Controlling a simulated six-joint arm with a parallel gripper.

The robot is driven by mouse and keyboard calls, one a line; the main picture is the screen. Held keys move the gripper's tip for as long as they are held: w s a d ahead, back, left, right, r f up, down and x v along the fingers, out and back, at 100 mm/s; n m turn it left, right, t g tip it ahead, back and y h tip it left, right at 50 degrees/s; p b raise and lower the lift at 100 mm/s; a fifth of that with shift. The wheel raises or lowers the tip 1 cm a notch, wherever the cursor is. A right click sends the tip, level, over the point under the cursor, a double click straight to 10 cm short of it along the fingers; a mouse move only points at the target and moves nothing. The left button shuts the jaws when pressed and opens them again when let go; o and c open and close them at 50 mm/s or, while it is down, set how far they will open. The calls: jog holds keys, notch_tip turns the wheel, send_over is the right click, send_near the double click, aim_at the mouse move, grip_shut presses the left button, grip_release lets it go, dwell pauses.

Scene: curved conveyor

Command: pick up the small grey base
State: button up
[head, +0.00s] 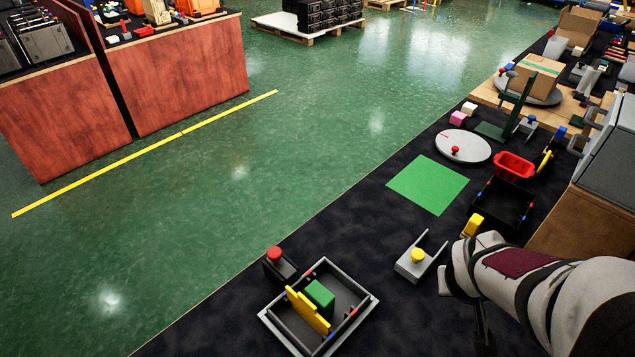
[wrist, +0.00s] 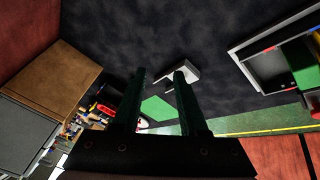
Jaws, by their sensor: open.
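A small grey base (head: 408,268) with upright side plates and a yellow knob on it stands on the dark table, in the lower middle right of the head view. In the wrist view a pale grey piece that looks like this base (wrist: 192,71) shows just beyond the right fingertip, which hides part of it. My gripper (wrist: 160,76) is open, with nothing between its two dark fingers. It is apart from the base, to its lower right in the head view, where my arm hides most of the gripper.
A grey tray (head: 366,300) with green and yellow blocks stands left of the base, a red-knobbed block (head: 275,256) beside it. A green mat (head: 428,184), a black bin (head: 502,206) and a yellow block (head: 473,225) lie farther back. Dark table around the base is clear.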

aim_at(350, 279)
jog(key=w+d+f+n+t, duration=0.2)
jog(key=w+d+f+n, duration=0.1)
jog(key=w+d+f, duration=0.15)
jog(key=a+f+n+t+y, duration=0.1)
jog(key=f+y, duration=0.1)
jog(key=w+a+f+n+t+y, duration=0.1)
jog(key=a+f+n+y, duration=0.1)
jog(key=w+a+f+n+y, duration=0.1)
jog(key=a+f+y, duration=0.1)
jog(key=shift+n+t+y, duration=0.3)
jog(key=shift+n+t, duration=0.1)
jog(key=s+a+n+y, duration=0.1)
jog(key=a+y, duration=0.1)
jog(key=s+a+y, duration=0.1)
jog(key=a+y, duration=0.1)
jog(key=s+a+n+y, duration=0.1)
jog(key=s+a+y, duration=0.1)
jog(key=shift+n+t, duration=0.3)
jog(key=shift+t, duration=0.1)
jog(key=x, duration=1.5)
jog(key=shift+a+r, duration=0.25)
jog(key=shift+a, duration=0.35)
grip_shut()
